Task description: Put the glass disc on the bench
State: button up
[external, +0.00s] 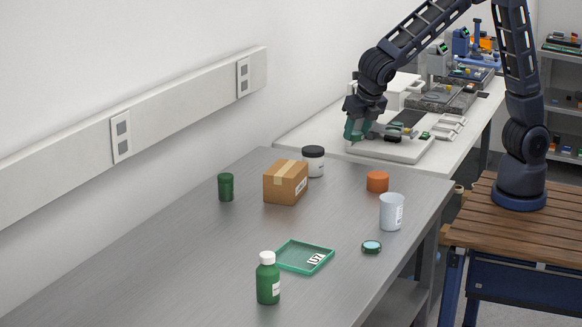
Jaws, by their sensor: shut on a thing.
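My gripper (358,128) is at the near left end of the white instrument (392,153) on the far white table. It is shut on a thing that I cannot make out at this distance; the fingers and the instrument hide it. The grey metal bench (190,285) fills the foreground, below and in front of my gripper. A small round disc (372,247) with a pale teal top and dark rim lies flat near the bench's right edge, apart from my gripper. I cannot tell whether it is the task's glass disc.
On the bench stand a green tray (290,266), green bottle (268,279), white cup (391,212), orange cylinder (377,181), cardboard box (286,183), dark-lidded jar (313,161) and dark green canister (226,187). The bench's left and front parts are clear.

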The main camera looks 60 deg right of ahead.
jog(key=w+d+f+m+g, duration=0.1)
jog(key=w+d+f+m, duration=0.1)
jog(key=w+d+m, duration=0.2)
jog(key=w+d+f+m+g+h, duration=0.1)
jog(key=w+d+f+m+g, duration=0.1)
jog(key=w+d+m, duration=0.3)
jog(key=w+d+f+m+g+h, duration=0.1)
jog(key=w+d+f+m, duration=0.1)
jog(key=w+d+m, duration=0.2)
jog(key=shift+w+d+f+m+g, duration=0.15)
jog(key=shift+w+d, duration=0.45)
jog(key=shift+w, duration=0.35)
jog(key=shift+w+d+f+m+g, duration=0.1)
jog(key=shift+w+d, duration=0.5)
jog(key=shift+w, duration=0.35)
jog(key=shift+w+d+f+m+g, duration=0.15)
jog(key=shift+w+d, duration=0.45)
jog(key=shift+w, duration=0.35)
jog(key=w+d+f+m+g+y, duration=0.1)
jog(key=w+d+f+m, duration=0.1)
jog(key=d, duration=0.5)
jog(key=w+d+f+m+g+y, duration=0.1)
jog(key=w+d+f+m, duration=0.2)
jog(key=d+m, duration=0.3)
jog(key=w+d+f+m+g+y, duration=0.1)
jog(key=w+d+m, duration=0.3)
jog(key=d, duration=0.6)
jog(key=shift+w+f+m+g, duration=0.3)
jog(key=shift+f, duration=0.6)
jog(key=shift+r, duration=0.1)
